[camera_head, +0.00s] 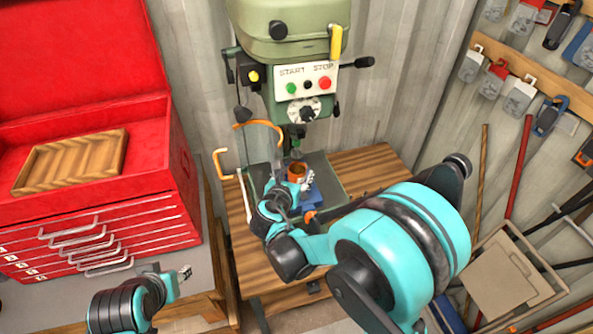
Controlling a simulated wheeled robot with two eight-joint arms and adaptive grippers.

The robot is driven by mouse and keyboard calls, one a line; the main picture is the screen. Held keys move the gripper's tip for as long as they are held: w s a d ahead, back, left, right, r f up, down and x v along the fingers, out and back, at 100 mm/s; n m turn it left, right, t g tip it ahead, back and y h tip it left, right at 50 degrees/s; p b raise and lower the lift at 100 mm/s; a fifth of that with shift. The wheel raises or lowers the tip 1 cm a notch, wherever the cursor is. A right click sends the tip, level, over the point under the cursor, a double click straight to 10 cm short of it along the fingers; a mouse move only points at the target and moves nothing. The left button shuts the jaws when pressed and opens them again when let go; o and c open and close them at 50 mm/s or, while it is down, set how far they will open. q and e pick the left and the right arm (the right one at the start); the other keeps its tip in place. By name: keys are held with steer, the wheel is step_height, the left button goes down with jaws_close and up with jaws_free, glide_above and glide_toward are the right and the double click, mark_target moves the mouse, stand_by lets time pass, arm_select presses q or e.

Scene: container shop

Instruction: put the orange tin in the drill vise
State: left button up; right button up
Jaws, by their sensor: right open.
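The orange tin (297,170) is small and round with an open top. It is under the drill press, close to the blue drill vise (312,195), which is partly hidden by my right gripper and arm. I cannot tell whether the tin sits between the vise jaws or behind them. My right gripper (304,183) is open, right at the near side of the tin; whether it touches is too small to tell. My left gripper (185,272) is low at the left, in front of the red tool chest, away from the tin and vise.
The green drill press (293,40) stands over the wooden bench (355,165), with an orange curved guard (258,126) beside its spindle. A red tool chest (185,165) with a wooden tray (72,162) is at the left. Tools hang on the right wall.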

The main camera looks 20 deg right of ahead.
steer(key=v, duration=0.9)
steer(key=s+d+m, duration=0.1)
steer(key=m, duration=0.1)
steer(key=s+d+m+g, duration=0.1)
steer(key=m, duration=0.1)
steer(key=s+d+f+m+g+y, duration=0.1)
steer(key=d+m, duration=0.1)
steer(key=m, duration=0.1)
steer(key=shift+s, duration=0.35)
steer(key=s+d+m+g+y, duration=0.1)
steer(key=s+m+y, duration=0.1)
steer(key=s+m, duration=0.4)
steer(key=s+m+g+y, duration=0.1)
steer(key=s+m+y, duration=0.2)
steer(key=m, duration=1.4)
steer(key=s, duration=0.4)
steer(key=shift+d+y, duration=0.3)
steer(key=shift+d, duration=0.1)
steer(key=shift+f, duration=0.15)
step_height(320, 180, down, 20)
steer(key=b, duration=1.9)
steer(key=shift+b, duration=0.35)
